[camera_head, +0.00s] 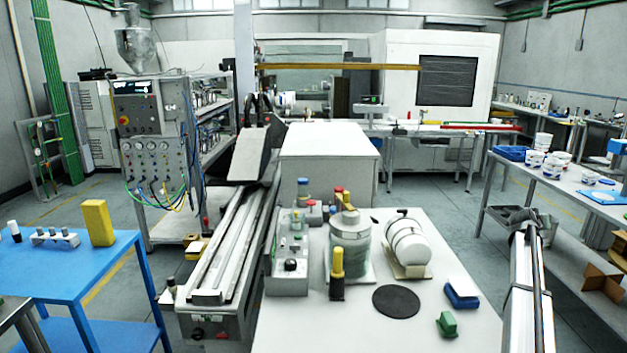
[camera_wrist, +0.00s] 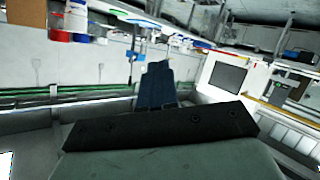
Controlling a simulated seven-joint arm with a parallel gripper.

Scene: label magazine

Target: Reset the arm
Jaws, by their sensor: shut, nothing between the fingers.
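My gripper (camera_wrist: 157,84) shows in the wrist view as dark blue-grey fingers beyond a black bar and a grey-green body. The fingers are together with nothing seen between them. They stand out against the room, with no object touching them. The wrist view is turned over, with wall, benches and machinery around the fingers. I cannot make out my gripper in the head view.
In the head view, a white table (camera_head: 440,285) holds a round metal canister (camera_head: 350,245), a white drum (camera_head: 408,242), a black disc (camera_head: 396,301), a green block (camera_head: 447,324) and a blue-and-white block (camera_head: 461,294). A long rail (camera_head: 235,245) runs left of it.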

